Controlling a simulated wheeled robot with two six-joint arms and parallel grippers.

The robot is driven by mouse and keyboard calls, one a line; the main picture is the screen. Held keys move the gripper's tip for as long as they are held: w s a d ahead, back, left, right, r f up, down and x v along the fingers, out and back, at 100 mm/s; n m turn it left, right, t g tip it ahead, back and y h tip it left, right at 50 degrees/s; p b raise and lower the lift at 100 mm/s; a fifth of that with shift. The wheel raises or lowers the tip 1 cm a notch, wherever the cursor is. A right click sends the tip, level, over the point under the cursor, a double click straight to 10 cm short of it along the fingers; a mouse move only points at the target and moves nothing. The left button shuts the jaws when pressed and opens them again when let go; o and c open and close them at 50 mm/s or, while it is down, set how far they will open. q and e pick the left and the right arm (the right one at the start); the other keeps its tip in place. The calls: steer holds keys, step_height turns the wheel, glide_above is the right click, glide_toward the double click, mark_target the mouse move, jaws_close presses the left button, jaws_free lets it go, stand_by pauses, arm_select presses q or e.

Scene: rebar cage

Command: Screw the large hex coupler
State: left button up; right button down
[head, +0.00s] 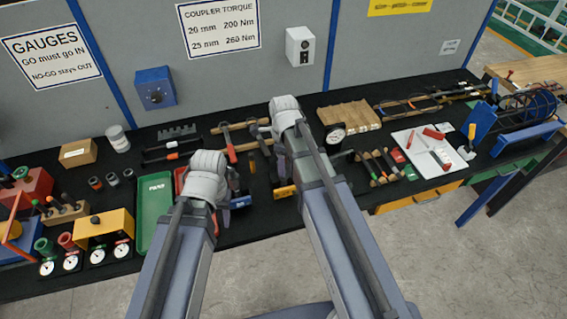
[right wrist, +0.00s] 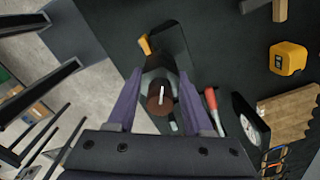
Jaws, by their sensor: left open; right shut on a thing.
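My right gripper (right wrist: 160,112) is shut on a dark piece with a round brown end (right wrist: 158,104) and a pale strip on it. This may be the large hex coupler, but its hex sides do not show clearly. In the head view the right gripper (head: 281,168) is over the black bench, largely hidden behind my wrist, and the held piece cannot be made out. My left gripper (head: 226,208) is open, low over the bench to its left, beside the green tray (head: 154,208). Its fingertips are mostly hidden by my arm.
A white board (head: 428,150) and the rebar cage (head: 528,108) are further right. A yellow box (head: 104,228) and dial gauges (head: 71,263) stand left. The panel wall (head: 250,70) closes the back.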

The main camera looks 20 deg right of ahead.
steer(key=shift+m, duration=1.2)
steer(key=shift+c, duration=1.5)
jaws_free()
steer(key=shift+r, duration=0.15)
step_height(320, 180, up, 8)
steer(key=p, duration=0.8)
steer(key=shift+f, duration=0.2)
steer(key=shift+s+f, duration=0.1)
